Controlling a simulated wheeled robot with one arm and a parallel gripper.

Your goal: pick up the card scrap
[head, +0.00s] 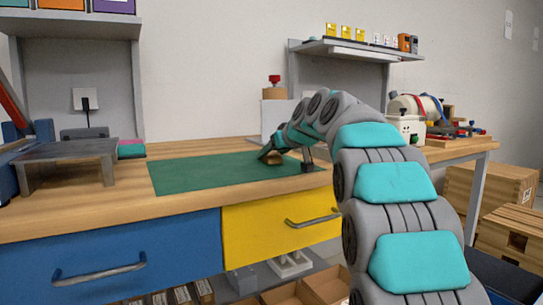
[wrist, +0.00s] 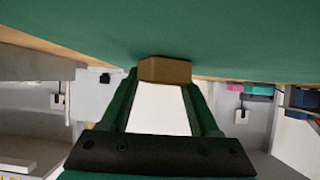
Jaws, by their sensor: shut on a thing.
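The card scrap (wrist: 165,70) is a small brown blocky piece between my fingertips in the wrist view. My gripper (wrist: 164,82) has two dark green fingers and is shut on it. In the head view, my gripper (head: 270,156) reaches down over the green mat (head: 190,178), and the card scrap shows as a small brown patch (head: 274,162) at its tip. The fingers and arm hide part of it. I cannot tell whether the scrap touches the mat (wrist: 80,25) or is just clear of it.
The mat lies on a wooden workbench (head: 160,203) with a blue drawer (head: 110,245) and a yellow drawer (head: 265,225). A grey metal stand (head: 68,152) is at the left. A brown object with a red knob (head: 274,90) stands behind my gripper. The mat's left part is clear.

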